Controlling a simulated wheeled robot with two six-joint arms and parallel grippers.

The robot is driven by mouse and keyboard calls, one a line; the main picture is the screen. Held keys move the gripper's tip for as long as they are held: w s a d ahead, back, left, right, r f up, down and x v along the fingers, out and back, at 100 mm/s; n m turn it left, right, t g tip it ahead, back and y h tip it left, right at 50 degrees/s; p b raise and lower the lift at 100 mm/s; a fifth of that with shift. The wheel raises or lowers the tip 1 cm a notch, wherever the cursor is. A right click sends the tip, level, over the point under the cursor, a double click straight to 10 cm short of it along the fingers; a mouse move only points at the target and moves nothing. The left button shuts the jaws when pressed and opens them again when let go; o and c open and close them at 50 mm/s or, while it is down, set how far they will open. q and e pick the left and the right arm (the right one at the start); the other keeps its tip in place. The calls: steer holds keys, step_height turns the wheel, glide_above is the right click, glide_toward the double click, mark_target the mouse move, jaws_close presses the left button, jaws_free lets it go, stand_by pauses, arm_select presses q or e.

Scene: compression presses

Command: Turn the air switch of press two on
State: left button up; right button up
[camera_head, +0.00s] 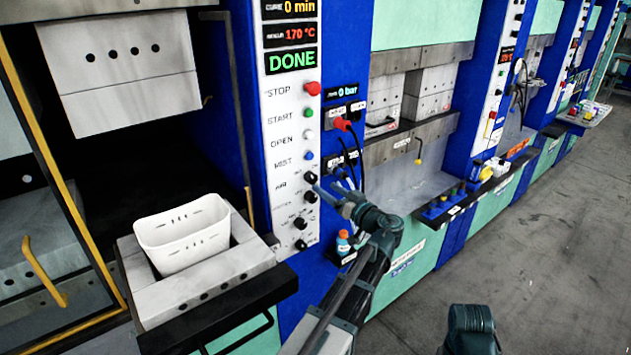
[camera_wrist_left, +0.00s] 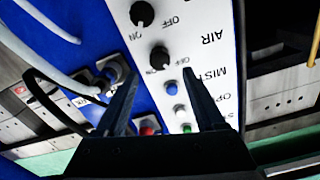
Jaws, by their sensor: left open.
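The press's white control panel (camera_head: 291,140) carries a column of buttons and black knobs on a blue column. The air switch (camera_head: 311,177) is the black knob beside the AIR label, just below the blue mist button (camera_head: 309,155). My left gripper (camera_head: 331,187) is open and empty, close in front of the panel beside this knob. In the left wrist view the air switch (camera_wrist_left: 160,58) appears between the two fingertips (camera_wrist_left: 160,75), with ON and OFF printed around it. I cannot tell whether the fingers touch it or which way it points. My right gripper is not in view.
A second black knob (camera_wrist_left: 142,13) sits beside the air switch. A display (camera_head: 291,58) reads DONE. A white bin (camera_head: 183,234) stands at the left press. More presses line the right; grey floor (camera_head: 540,260) is clear.

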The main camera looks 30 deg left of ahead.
mark_target(314, 180)
arm_select(q)
steer(key=shift+x, duration=3.2)
steer(key=shift+c, duration=0.3)
jaws_close()
